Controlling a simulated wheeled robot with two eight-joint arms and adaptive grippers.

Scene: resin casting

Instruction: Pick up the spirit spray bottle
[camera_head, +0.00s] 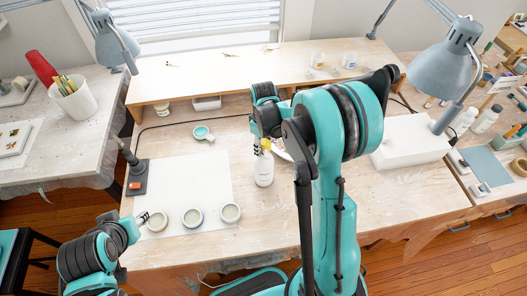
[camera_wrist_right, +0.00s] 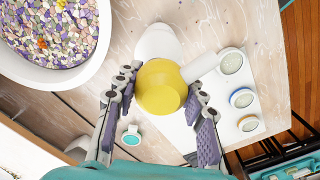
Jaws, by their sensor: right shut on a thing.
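The spirit spray bottle (camera_head: 264,172) is white with a yellow top and stands upright at the middle of the workbench. In the right wrist view its yellow top (camera_wrist_right: 162,88) is between my fingers, with a white nozzle to the right. My right gripper (camera_head: 264,142) is shut on the bottle near its top. I cannot tell whether its base touches the bench. My left gripper (camera_head: 144,218) is low at the left, close to the leftmost round tin; its fingers are too small to read.
Three round tins (camera_head: 193,217) line the front of a white sheet (camera_head: 185,177). A teal-rimmed item (camera_head: 201,132) lies behind it. A bowl of coloured flakes (camera_wrist_right: 50,35) shows in the wrist view. A black stand (camera_head: 137,177) is at left, a white box (camera_head: 410,142) at right.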

